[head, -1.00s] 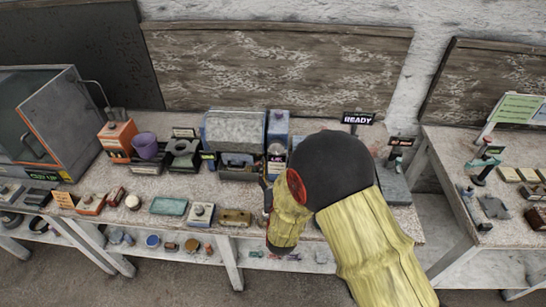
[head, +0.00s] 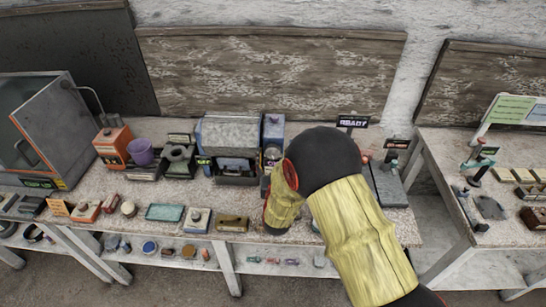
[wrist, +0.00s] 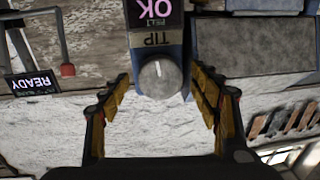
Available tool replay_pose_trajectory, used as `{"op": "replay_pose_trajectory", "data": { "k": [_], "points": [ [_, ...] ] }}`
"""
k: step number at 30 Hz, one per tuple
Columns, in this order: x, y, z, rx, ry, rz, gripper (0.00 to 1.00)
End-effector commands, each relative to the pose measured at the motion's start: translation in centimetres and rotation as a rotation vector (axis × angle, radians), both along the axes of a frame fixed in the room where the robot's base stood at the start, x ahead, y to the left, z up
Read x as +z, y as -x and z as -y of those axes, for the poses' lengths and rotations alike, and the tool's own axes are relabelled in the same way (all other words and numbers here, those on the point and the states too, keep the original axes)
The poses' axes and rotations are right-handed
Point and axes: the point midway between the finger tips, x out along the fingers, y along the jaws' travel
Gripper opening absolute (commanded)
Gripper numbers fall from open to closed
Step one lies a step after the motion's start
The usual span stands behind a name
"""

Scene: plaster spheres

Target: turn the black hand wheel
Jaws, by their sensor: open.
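I cannot make out a black hand wheel for certain in either view; my arm hides part of the bench. In the wrist view my gripper (wrist: 162,86) is open and empty, with one yellow-padded finger on each side. Between and beyond the fingers is a round grey knob (wrist: 160,78) with a pale pointer mark. It sits on a blue box (wrist: 140,15) with a purple "OK" display and a "TIP" label. I cannot tell whether the fingers touch the knob. In the head view the blue box (head: 274,130) stands just beyond my forearm, which mostly hides the gripper.
A grey-topped machine (head: 230,135) stands left of the blue box. A "READY" sign (head: 352,121) stands behind my arm. A second bench (head: 470,160) is at right.

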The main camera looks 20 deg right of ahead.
Motion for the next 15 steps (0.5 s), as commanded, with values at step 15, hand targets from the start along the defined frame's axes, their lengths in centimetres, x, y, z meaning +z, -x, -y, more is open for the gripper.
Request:
{"op": "replay_pose_trajectory", "data": {
  "k": [15],
  "points": [
    [0.01, 0.03, 0.00, 0.000, 0.000, 0.000, 0.34]
  ]
}}
